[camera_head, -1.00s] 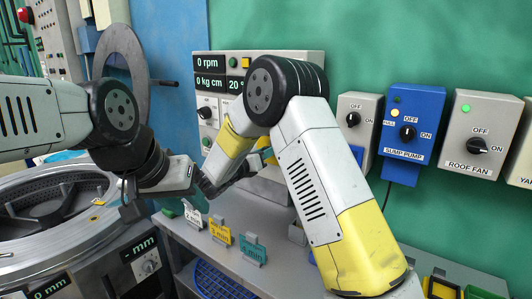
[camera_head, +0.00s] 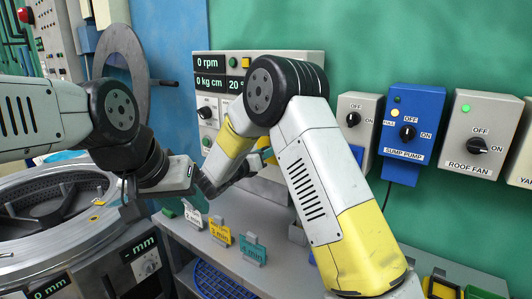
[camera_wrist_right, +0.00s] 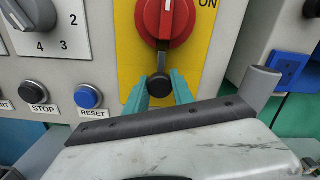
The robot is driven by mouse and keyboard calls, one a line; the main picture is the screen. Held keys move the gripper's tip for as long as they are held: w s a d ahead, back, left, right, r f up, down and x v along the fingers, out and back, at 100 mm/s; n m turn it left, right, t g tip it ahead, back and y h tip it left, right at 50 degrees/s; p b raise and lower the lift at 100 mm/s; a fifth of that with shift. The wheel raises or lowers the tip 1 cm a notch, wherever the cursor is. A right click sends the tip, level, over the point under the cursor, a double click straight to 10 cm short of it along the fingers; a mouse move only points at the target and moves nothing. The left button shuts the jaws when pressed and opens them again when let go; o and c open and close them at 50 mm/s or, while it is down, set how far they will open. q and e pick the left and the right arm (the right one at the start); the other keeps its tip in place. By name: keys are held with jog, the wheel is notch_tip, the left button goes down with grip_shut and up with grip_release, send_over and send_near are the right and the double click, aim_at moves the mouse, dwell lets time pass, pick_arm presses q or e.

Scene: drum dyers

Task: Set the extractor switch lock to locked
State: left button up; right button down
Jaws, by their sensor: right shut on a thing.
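In the right wrist view a red rotary switch (camera_wrist_right: 167,20) sits on a yellow plate (camera_wrist_right: 128,40), with "ON" at its upper right. Its white pointer line is upright. A small black round knob (camera_wrist_right: 159,85) is just below it. My right gripper (camera_wrist_right: 160,88) has its teal fingertips closed on this knob, one on each side. In the head view my right arm hides the switch, and only a bit of the right gripper (camera_head: 267,154) shows. My left gripper (camera_head: 131,208) is over the bench by the drum machine; its fingers are too unclear to read.
Beside the switch are a black STOP button (camera_wrist_right: 33,91), a blue RESET button (camera_wrist_right: 88,96) and a numbered dial (camera_wrist_right: 37,14). Coloured time tags (camera_head: 220,231) stand on the bench.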

jog(key=shift+r, duration=1.15)
jog(key=c, duration=1.1)
grip_release()
jog(key=shift+v, duration=3.95)
